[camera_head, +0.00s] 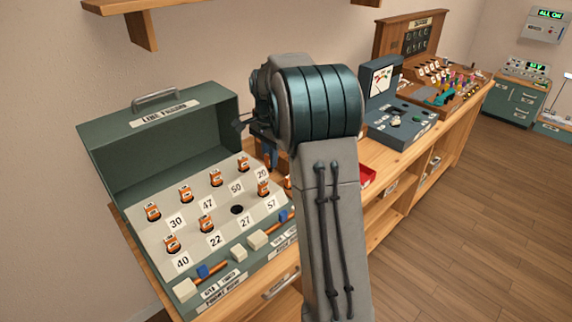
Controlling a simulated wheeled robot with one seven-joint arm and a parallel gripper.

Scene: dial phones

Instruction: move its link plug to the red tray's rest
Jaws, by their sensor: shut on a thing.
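The green line-panel case (160,135) stands open on the bench at left. Orange plugs stand in its sloping face by numbered labels, such as one by 30 (153,211) and one by 22 (206,223). One dark round hole (237,209) above 27 has no plug in it. The red tray (368,176) shows only as a small corner right of my arm; its rest is hidden. My arm fills the middle of the view, and my gripper and anything in it are hidden behind it.
Cream blocks (257,240) and orange bars with blue ends (203,271) line the case's front. A blue-green instrument case (400,118) and a wooden plug board (445,85) stand farther along the bench. The floor (480,220) at right is clear.

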